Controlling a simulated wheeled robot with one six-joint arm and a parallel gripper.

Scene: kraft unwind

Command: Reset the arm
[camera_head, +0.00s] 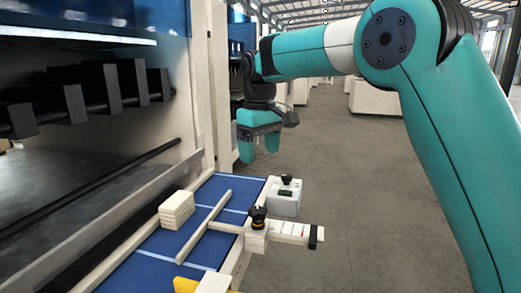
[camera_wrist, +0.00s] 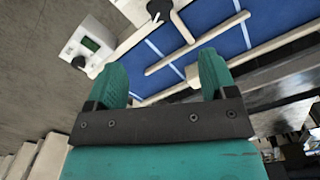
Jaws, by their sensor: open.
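My arm is teal and reaches in from the right in the head view, bent over at its elbow. My gripper (camera_head: 259,142) hangs pointing down, above and beyond the far end of the blue conveyor bed (camera_head: 152,270). In the wrist view the two teal fingers of my gripper (camera_wrist: 165,80) stand well apart with nothing between them. The blue bed (camera_wrist: 205,20) shows past the fingertips there.
A stack of cream slabs (camera_head: 177,210) lies on the bed beside a cream guide rail (camera_head: 205,226). A black knob (camera_head: 258,216) and a grey control box (camera_head: 286,199) stand at the bed's right edge. A large machine (camera_head: 85,100) fills the left. Open floor (camera_head: 345,180) lies right.

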